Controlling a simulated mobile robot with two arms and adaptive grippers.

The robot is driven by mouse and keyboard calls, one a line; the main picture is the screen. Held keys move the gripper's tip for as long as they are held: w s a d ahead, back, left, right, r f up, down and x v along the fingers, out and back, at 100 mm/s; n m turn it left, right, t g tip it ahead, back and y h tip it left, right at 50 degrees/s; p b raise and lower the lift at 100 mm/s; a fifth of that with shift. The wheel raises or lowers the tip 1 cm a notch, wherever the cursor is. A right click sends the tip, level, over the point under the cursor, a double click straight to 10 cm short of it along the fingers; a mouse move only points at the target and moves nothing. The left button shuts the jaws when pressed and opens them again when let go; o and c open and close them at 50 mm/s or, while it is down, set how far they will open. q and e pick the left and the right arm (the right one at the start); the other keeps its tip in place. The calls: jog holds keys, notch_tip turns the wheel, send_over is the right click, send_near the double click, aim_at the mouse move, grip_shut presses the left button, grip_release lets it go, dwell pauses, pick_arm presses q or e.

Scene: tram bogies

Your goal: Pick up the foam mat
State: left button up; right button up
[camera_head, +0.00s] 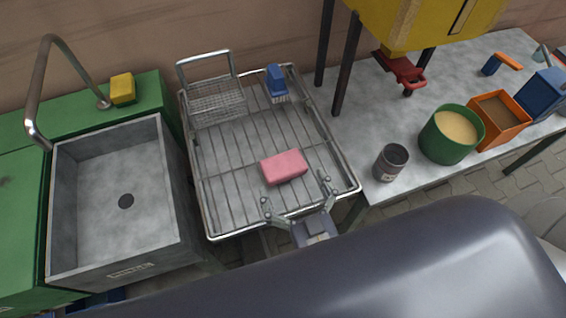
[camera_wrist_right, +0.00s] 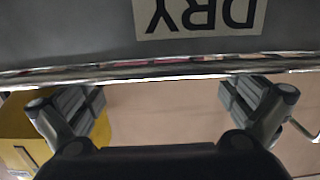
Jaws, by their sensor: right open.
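The foam mat (camera_head: 284,167) appears to be the pink, thick rectangular block lying flat on the wire rack (camera_head: 225,165), right of its middle, in the head view. My right gripper (camera_head: 296,190) is open at the rack's front edge, with its fingers spread just in front of the pink block. Nothing is between the fingers. In the right wrist view the open fingers (camera_wrist_right: 160,93) are spread below a metal rim, and the pink block cannot be made out clearly. My left gripper is not in view.
A wire basket (camera_head: 216,103) and a blue brush (camera_head: 277,84) stand at the rack's back. Left is a grey sink (camera_head: 120,220) with a yellow sponge (camera_head: 122,88) behind it. Right are a dark can (camera_head: 391,162), a green pot (camera_head: 445,140) and an orange box (camera_head: 503,118).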

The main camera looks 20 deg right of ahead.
aim_at(284, 164)
jog(key=w, duration=0.5)
jog(key=shift+w+a+p, duration=0.1)
jog(key=shift+w+p, duration=0.2)
jog(key=shift+w, duration=0.1)
jog(key=c, duration=0.9)
